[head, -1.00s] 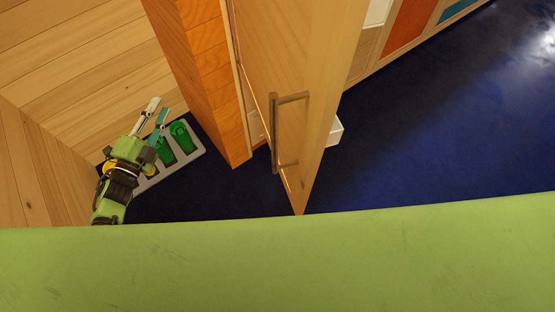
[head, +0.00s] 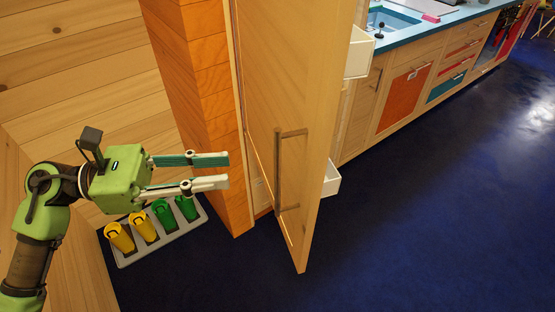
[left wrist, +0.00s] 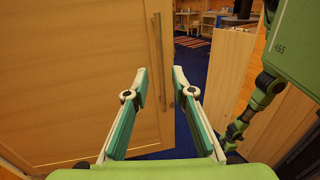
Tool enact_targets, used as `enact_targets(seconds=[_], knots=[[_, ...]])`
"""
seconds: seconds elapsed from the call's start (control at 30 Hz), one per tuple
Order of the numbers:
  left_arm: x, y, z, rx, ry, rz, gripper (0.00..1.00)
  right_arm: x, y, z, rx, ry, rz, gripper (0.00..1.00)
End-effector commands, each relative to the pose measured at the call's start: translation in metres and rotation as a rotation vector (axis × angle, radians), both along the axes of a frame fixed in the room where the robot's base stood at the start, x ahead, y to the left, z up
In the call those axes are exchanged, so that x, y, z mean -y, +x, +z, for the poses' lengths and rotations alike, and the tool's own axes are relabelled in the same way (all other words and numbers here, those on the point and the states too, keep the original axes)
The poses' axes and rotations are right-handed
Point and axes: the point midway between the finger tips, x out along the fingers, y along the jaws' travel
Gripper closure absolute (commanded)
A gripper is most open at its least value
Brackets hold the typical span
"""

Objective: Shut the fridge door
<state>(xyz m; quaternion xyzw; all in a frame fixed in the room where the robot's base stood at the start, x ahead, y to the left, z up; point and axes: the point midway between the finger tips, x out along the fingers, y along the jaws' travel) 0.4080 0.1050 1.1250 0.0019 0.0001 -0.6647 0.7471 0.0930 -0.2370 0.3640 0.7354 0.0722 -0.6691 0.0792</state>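The fridge door (head: 275,80) is a tall pale wood panel standing open. Its long vertical metal handle (head: 278,170) is on the side facing my left arm. White door bins (head: 359,52) show past its far edge. In the left wrist view the door (left wrist: 80,85) fills the left side, and the handle (left wrist: 162,60) runs down near its free edge. My left gripper (head: 227,170) is open and empty, with its fingers pointing right toward the door. In the wrist view its fingertips (left wrist: 160,72) are spread, apart from the handle. My right gripper is not in view.
An orange wood pillar (head: 200,110) stands left of the door. A grey tray (head: 165,243) with yellow and green containers sits on the floor below my left gripper. A counter (head: 440,35) with drawers runs along the back right. The dark blue floor (head: 440,200) at right is clear.

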Motion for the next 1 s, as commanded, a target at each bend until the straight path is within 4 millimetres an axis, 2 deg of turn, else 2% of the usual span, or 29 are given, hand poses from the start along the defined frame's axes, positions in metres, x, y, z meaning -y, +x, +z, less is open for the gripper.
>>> enact_targets(seconds=[0.03,0.3,0.5,0.7,0.93,1.0], knots=[[0.012,0.001,0.007,-0.001,-0.005,-0.003,0.76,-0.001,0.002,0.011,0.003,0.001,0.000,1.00],[0.069,0.008,0.007,-0.004,-0.009,-0.001,0.76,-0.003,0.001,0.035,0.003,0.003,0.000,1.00],[0.095,0.011,0.004,-0.004,-0.007,0.001,0.76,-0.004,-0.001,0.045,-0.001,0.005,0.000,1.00],[0.105,0.013,0.001,-0.004,-0.003,0.001,0.76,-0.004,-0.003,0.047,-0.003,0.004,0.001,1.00],[0.105,0.013,0.000,-0.004,-0.003,0.001,0.76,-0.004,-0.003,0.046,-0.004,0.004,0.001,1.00],[0.105,0.013,0.000,-0.004,-0.003,0.001,0.94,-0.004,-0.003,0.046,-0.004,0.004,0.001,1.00]])
